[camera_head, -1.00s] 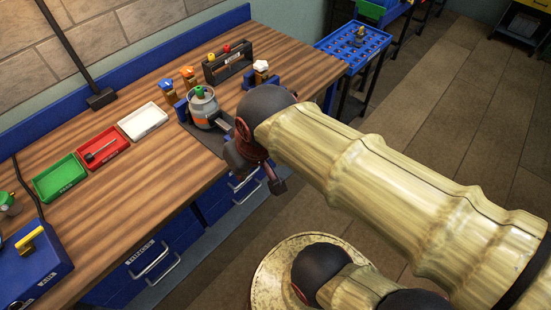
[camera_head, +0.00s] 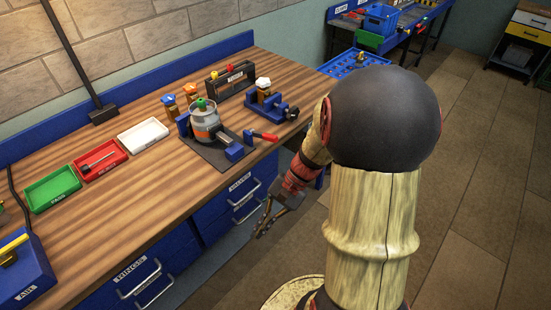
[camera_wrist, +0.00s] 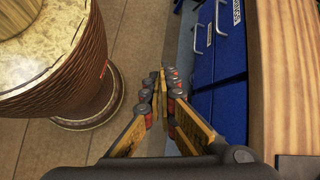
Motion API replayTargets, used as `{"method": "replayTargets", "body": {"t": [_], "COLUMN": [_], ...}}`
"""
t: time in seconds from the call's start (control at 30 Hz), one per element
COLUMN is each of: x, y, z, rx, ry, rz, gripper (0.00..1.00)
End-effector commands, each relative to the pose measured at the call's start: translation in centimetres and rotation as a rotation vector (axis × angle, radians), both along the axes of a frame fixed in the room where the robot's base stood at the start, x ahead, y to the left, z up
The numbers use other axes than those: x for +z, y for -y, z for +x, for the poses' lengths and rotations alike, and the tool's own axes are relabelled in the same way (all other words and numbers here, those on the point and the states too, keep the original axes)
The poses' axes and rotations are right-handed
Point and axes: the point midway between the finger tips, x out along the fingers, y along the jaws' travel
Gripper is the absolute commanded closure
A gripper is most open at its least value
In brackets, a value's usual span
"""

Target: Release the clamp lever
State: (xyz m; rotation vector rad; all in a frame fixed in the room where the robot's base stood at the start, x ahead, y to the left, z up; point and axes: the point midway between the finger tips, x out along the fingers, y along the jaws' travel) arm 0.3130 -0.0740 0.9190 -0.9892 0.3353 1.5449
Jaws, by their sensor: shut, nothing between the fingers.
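The clamp lever (camera_head: 262,136) shows as a red handle with a blue end, lying out to the right of the clamp near the bench's front edge. The clamp's blue block and grey shaft (camera_head: 226,145) point at a grey canister with an orange band (camera_head: 205,120), which stands on a dark base plate. My gripper (camera_head: 263,228) is shut and empty, in front of the bench and below its top, apart from the lever. In the wrist view my gripper (camera_wrist: 161,78) has its fingers together beside the blue drawers; the lever is not seen there.
A second blue fixture (camera_head: 272,107) stands just behind the lever. White (camera_head: 143,134), red (camera_head: 100,160) and green (camera_head: 52,188) trays lie left on the wooden bench (camera_head: 170,200). Drawer handles (camera_head: 147,279) jut from the bench front. The floor to the right is open.

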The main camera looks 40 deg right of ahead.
Motion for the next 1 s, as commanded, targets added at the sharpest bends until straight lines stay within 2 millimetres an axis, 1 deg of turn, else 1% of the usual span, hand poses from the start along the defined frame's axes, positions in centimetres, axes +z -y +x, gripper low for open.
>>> {"method": "replayTargets", "body": {"t": [0.03, 0.17, 0.27, 0.37, 0.47, 0.5, 0.57, 0.6, 0.7, 0.8, 0.9, 1.0], "x": [-2.2, -5.0, -6.8, -8.1, -9.1, -9.4, -9.7, -9.7, -9.5, -8.8, -8.0, -7.4], "y": [0.3, 1.4, 3.4, 6.3, 10.1, 11.7, 14.2, 15.8, 19.3, 21.9, 23.5, 24.2], "z": [0.5, 3.0, 5.4, 7.5, 9.0, 9.4, 9.7, 9.8, 9.5, 9.1, 8.7, 8.4], "rx": [-0.095, -0.335, -0.532, -0.717, -0.888, -0.951, -1.035, -1.084, -1.177, -1.227, -1.249, -1.256], "ry": [-0.027, -0.047, -0.028, 0.022, 0.101, 0.141, 0.206, 0.252, 0.367, 0.469, 0.539, 0.575], "rz": [0.097, 0.351, 0.555, 0.744, 0.916, 0.979, 1.063, 1.113, 1.211, 1.278, 1.316, 1.334], "gripper": [1.00, 1.00, 1.00, 1.00, 1.00, 1.00, 1.00, 1.00, 1.00, 1.00, 1.00, 1.00]}}
